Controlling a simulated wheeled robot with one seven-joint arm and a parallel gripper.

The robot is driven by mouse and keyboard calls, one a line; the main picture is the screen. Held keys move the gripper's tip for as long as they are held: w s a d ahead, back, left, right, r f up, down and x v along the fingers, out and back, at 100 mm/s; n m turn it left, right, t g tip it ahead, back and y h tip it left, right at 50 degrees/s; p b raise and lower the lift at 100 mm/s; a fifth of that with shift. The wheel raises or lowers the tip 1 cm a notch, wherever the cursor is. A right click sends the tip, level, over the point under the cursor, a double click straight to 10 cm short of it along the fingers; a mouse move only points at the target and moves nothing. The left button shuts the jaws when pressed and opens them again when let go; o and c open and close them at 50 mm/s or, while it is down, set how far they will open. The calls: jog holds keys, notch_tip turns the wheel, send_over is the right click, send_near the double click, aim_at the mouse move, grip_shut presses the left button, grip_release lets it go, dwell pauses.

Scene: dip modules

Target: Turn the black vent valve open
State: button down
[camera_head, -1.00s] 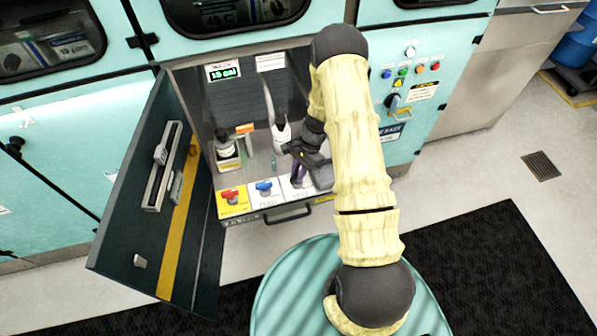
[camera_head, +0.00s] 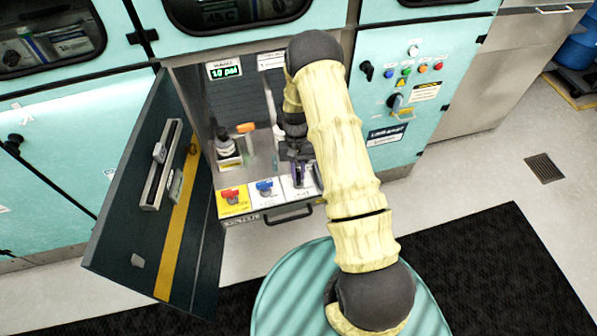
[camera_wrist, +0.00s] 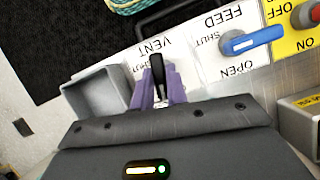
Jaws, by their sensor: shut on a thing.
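The black vent valve handle (camera_wrist: 157,70) stands on a white panel (camera_wrist: 135,57) marked VENT in the wrist view. My gripper (camera_wrist: 160,85) is shut on the handle, with its purple fingers on both sides of it. The feed valve (camera_wrist: 250,41) also shows beside the vent panel in the wrist view.
The cabinet door (camera_head: 150,200) hangs open on the left. A drawer handle (camera_head: 288,215) juts out below the valves.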

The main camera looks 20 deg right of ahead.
jog(key=shift+w+a+n+h, duration=0.1)
jog(key=shift+n+h, duration=0.3)
jog(key=shift+n, duration=0.6)
jog(key=c, duration=1.4)
grip_release()
jog(key=b+v, duration=0.2)
jog(key=v, duration=1.5)
jog(key=shift+r, duration=0.3)
